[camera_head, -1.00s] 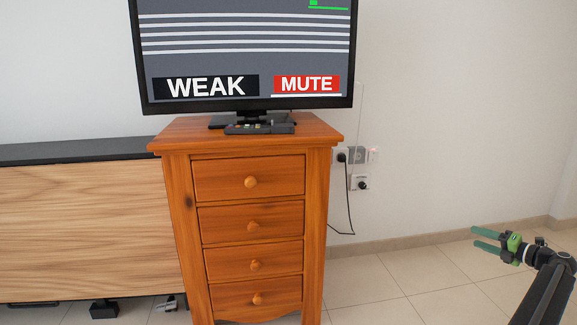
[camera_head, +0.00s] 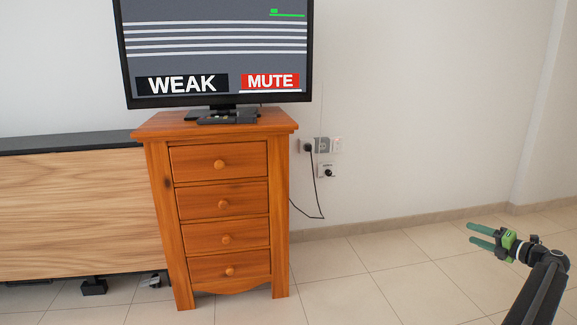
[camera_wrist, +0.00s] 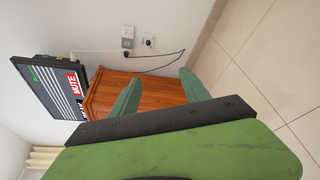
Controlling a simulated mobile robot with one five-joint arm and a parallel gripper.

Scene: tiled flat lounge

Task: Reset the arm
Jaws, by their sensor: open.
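My gripper (camera_head: 476,236) is at the lower right of the head view, with its two green fingers apart and nothing between them. It points left over the tiled floor, well clear of the furniture. In the wrist view the two fingers (camera_wrist: 158,95) also show apart and empty. My dark arm comes up from the bottom right corner of the head view.
A wooden drawer cabinet (camera_head: 221,200) with several shut drawers carries a television (camera_head: 215,45) reading "WEAK" and "MUTE". Wall sockets (camera_head: 322,146) hold a black cable. A low wood-front unit (camera_head: 75,215) stands left. Tiles (camera_head: 375,270) right of the cabinet are clear.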

